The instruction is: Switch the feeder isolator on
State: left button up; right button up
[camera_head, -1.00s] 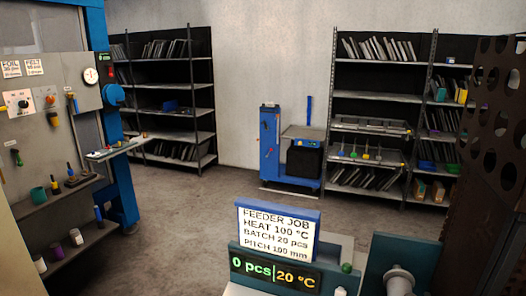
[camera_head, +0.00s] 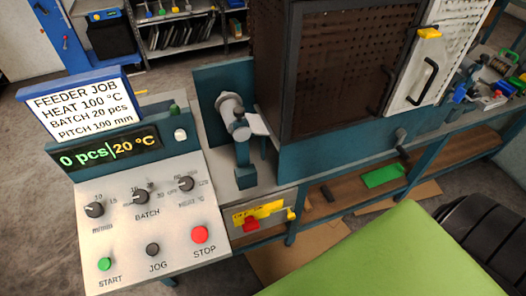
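A red rotary knob (camera_head: 251,224) sits on a yellow plate (camera_head: 268,209) on the front of the feeder bench, below the press post; it looks like the isolator. The lettering on the plate is too small to read. I cannot tell which position the knob is in. The feeder's control panel (camera_head: 150,225) stands to its left, with dials, a green START button (camera_head: 104,264), a black JOG button (camera_head: 153,249) and a red STOP button (camera_head: 200,234). The display (camera_head: 105,153) above is lit with 0 pcs and 20 °C. Neither gripper is in view.
A blue job sign (camera_head: 75,103) tops the panel. A dark perforated guard (camera_head: 345,75) stands on the teal bench, with a white door (camera_head: 425,65) to its right. A large green surface (camera_head: 390,262) fills the lower right foreground. Open floor (camera_head: 30,190) lies at left.

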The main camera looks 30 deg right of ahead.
aim_at(251, 225)
jog(key=z, duration=0.75)
